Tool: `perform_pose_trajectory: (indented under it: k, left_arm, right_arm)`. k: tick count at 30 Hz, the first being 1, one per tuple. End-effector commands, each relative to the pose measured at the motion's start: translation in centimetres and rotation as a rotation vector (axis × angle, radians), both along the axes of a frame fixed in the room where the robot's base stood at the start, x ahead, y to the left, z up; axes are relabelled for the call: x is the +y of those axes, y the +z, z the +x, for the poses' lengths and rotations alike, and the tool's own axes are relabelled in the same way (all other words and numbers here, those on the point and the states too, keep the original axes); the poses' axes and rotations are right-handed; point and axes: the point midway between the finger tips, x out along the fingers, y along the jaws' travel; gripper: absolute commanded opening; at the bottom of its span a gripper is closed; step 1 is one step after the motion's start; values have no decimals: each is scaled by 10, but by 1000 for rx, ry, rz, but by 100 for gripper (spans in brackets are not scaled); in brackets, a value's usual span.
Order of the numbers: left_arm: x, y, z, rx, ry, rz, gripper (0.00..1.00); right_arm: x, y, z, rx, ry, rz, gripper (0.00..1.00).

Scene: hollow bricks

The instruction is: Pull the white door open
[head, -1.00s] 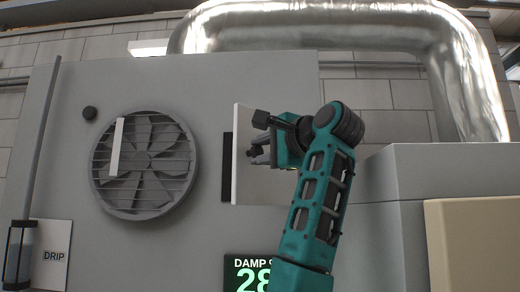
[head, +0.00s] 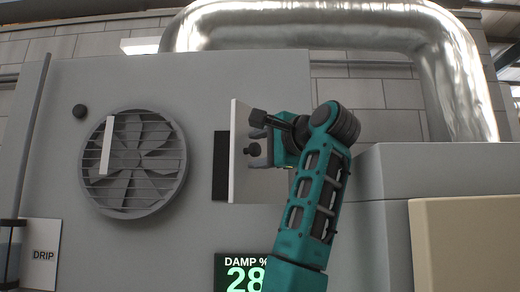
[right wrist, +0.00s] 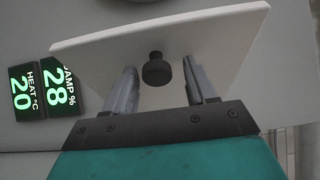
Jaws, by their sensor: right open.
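The white door (head: 235,165) stands swung out from the grey cabinet, seen at a steep angle in the head view, with a dark opening (head: 220,165) at its left. A small dark knob (head: 252,149) sits on its face. My right gripper (head: 257,147) is open at the door's face, with a finger on either side of the knob. In the right wrist view the white door (right wrist: 215,40) spans the top, and the knob (right wrist: 156,69) shows between the spread fingers, with gaps on both sides. My left gripper is not in view.
The grey cabinet (head: 200,90) carries a round fan grille (head: 133,163), a black button (head: 79,111), a DAMP display (head: 243,273) and a DRIP label (head: 42,255). A silver duct (head: 320,22) runs above. A beige box (head: 465,245) stands at the right.

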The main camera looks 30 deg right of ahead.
Motion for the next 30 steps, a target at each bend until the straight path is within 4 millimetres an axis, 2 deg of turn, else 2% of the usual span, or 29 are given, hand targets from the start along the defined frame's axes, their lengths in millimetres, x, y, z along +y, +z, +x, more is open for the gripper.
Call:
perform_pose_trajectory:
  k: [4, 7, 12, 13, 14, 15, 16, 22, 23, 24, 30]
  left_arm:
    - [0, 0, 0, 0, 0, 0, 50]
    - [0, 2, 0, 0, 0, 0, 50]
    - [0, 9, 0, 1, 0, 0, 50]
    - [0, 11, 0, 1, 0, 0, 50]
    - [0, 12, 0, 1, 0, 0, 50]
    - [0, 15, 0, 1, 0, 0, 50]
    - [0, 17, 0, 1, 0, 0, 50]
    - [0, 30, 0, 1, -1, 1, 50]
    - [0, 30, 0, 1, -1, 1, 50]
    - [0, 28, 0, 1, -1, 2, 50]
    - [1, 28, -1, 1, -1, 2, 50]
  right_arm:
    - [1, 1, 0, 2, 2, -1, 56]
    - [1, 9, 0, 2, 3, -1, 56]
    - [1, 42, -1, -4, 3, -3, 56]
    - [1, 51, -2, -7, 2, -3, 60]
    - [1, 59, -2, -9, 2, -3, 71]
    - [1, 69, -3, -10, 1, -3, 76]
    - [1, 76, -2, -9, 1, -2, 76]
    - [0, 125, -5, -17, -1, 1, 76]
    - [0, 130, -5, -17, -1, 2, 73]
    - [0, 133, -5, -16, 0, 1, 56]
    - [1, 156, -2, -5, 1, -1, 56]
